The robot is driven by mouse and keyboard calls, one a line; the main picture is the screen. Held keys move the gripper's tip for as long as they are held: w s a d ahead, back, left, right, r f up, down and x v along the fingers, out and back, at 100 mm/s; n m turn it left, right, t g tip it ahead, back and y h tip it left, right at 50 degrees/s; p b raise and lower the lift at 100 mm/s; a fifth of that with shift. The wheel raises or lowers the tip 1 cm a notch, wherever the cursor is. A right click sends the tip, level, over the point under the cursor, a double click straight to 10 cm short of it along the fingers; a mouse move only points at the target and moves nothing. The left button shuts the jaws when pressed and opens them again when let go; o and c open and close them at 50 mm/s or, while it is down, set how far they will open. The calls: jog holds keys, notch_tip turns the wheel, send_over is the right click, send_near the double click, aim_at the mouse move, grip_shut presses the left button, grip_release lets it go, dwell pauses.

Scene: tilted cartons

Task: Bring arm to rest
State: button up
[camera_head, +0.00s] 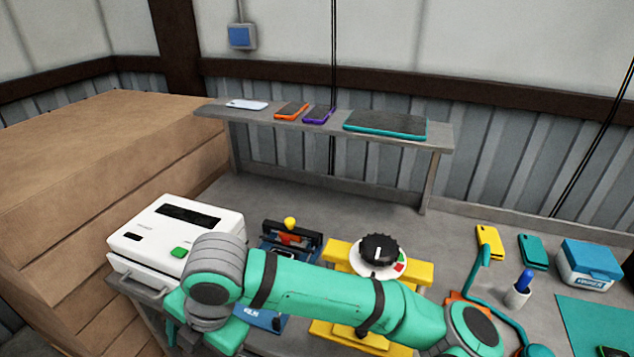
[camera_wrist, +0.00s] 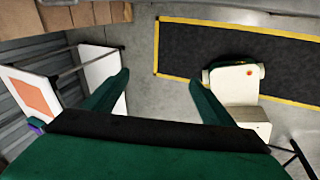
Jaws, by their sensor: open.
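My green arm lies across the front of the workbench (camera_head: 300,205) in the head view, bent at a grey joint on the left. My gripper (camera_wrist: 158,98) shows in the wrist view with two dark green fingers spread wide. Nothing is between the fingers, and grey floor (camera_wrist: 142,45) shows beyond them. In the head view I cannot clearly make out the fingertips.
A white machine with a green button (camera_head: 172,235), a yellow fixture with a black dial (camera_head: 378,248) and a blue fixture (camera_head: 292,236) stand close behind my arm. A shelf (camera_head: 222,112) holds phones and a tablet. A yellow-edged black mat (camera_wrist: 215,50) covers some floor.

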jog(key=w+a+r+m+t+y, duration=0.4)
jog(key=a+r+m+y, duration=0.65)
jog(key=a+y, duration=0.3)
jog(key=w+d+f+m+t+h, duration=0.55)
jog(key=d+f+m+t, duration=0.25)
jog(key=d+m+t, duration=0.55)
jog(key=s+d+f+m+h, duration=0.3)
jog(key=f+m, duration=0.1)
jog(key=f, duration=0.2)
jog(key=s+d+f+m+h, duration=0.3)
jog(key=f+h, duration=0.1)
jog(key=f, duration=0.2)
jog(key=s+d+f+h, duration=0.1)
jog(key=s+d+f, duration=0.2)
jog(key=s+d, duration=0.2)
jog(key=s+d+f+g+h, duration=0.1)
jog(key=s+d, duration=0.4)
jog(key=s, duration=0.6)
jog(key=s+d+f+g+h, duration=0.1)
jog(key=s+d+f, duration=0.3)
jog(key=s, duration=0.4)
jog(key=shift+d+f+h, duration=0.35)
jog(key=shift+d+h, duration=0.15)
jog(key=shift+h, duration=0.4)
